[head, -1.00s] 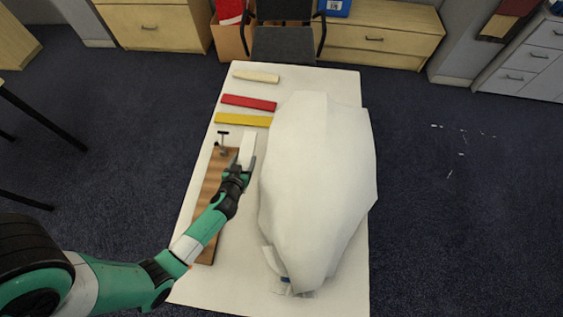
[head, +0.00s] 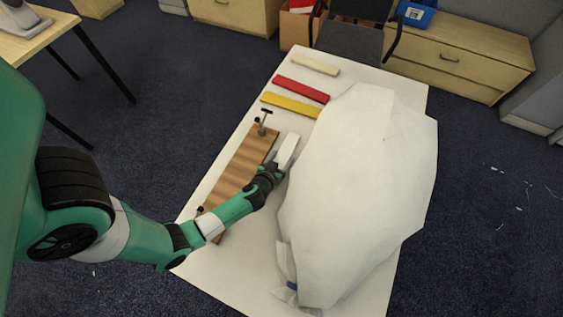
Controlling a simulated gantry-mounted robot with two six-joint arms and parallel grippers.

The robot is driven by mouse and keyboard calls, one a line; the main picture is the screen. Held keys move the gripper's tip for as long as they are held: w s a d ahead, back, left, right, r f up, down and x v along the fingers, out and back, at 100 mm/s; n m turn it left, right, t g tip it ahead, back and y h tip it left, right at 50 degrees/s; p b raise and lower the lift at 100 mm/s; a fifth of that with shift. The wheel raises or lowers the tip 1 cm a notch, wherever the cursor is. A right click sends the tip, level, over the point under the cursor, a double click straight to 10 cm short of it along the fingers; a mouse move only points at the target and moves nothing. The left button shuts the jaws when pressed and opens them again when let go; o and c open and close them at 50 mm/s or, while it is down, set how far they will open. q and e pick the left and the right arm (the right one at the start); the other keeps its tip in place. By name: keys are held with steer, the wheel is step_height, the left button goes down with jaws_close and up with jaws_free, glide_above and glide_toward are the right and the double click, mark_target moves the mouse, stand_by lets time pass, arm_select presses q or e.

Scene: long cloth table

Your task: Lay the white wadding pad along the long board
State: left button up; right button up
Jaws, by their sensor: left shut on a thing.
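The white wadding pad (head: 288,148) is a small pale block just right of the board's far half. My left gripper (head: 280,164) is shut on its near end. The long board (head: 240,175) is brown striped wood, lying lengthwise on the left side of the table. A dark metal clamp or handle (head: 264,121) stands at its far end. The pad appears beside the board's right edge; I cannot tell whether it touches the board or the table. My right gripper is not in view.
A big white wrapped bundle (head: 360,190) fills the right of the white table (head: 222,272), close to my gripper. Beyond the board lie yellow (head: 291,105), red (head: 301,89) and cream (head: 315,65) bars. A chair (head: 357,40) stands at the far end.

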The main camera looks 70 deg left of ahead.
arm_select(q)
steer(key=shift+w+r, duration=0.1)
steer(key=shift+r, duration=0.05)
steer(key=o, duration=1.3)
steer(key=shift+d+r, duration=0.1)
steer(key=shift+r, duration=0.05)
steer(key=p+v, duration=0.5)
steer(key=v, duration=0.5)
steer(key=shift+s+d+r, duration=0.1)
steer(key=shift+s+d, duration=0.15)
steer(key=shift+s+d+r, duration=0.2)
steer(key=shift+s+d, duration=0.1)
steer(key=shift+s, duration=0.1)
